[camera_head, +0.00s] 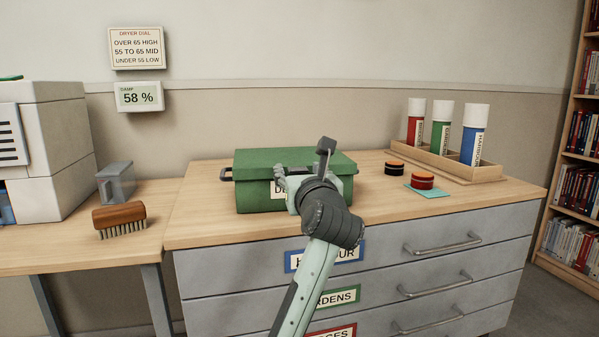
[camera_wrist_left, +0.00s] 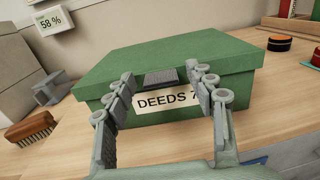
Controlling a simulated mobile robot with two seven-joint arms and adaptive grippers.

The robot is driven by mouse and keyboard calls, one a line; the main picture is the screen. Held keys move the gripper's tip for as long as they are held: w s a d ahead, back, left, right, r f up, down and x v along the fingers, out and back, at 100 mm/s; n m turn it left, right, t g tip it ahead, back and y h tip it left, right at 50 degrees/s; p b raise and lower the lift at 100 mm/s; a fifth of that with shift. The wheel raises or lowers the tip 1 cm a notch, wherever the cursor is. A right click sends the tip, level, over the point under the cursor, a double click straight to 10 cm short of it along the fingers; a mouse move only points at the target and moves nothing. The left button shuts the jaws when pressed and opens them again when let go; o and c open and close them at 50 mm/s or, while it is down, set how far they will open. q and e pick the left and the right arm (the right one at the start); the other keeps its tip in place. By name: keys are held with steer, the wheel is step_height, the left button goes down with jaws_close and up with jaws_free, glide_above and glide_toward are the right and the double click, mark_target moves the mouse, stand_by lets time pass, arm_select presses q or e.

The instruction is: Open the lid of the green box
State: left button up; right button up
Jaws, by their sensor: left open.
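The green box (camera_head: 252,185) stands on the wooden top of the drawer cabinet, and its green lid (camera_head: 262,160) is closed. A label reading "DEEDS 7" (camera_wrist_left: 165,101) is on its front, below a small grey tab (camera_wrist_left: 161,78) at the lid's front edge. My left gripper (camera_head: 302,176) is in front of the box and covers part of its front. In the left wrist view the gripper (camera_wrist_left: 162,100) is open, with its fingers on either side of the tab and label. I cannot tell whether they touch the box. My right gripper is in neither view.
A wooden rack (camera_head: 455,168) with red, green and blue tubes stands at the back right. Two small round tins (camera_head: 422,181) sit before it. A brush (camera_head: 119,219), a grey container (camera_head: 116,182) and a white machine (camera_head: 45,150) are at the left.

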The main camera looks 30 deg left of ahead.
arm_select(q)
jaws_close()
stand_by(0.4)
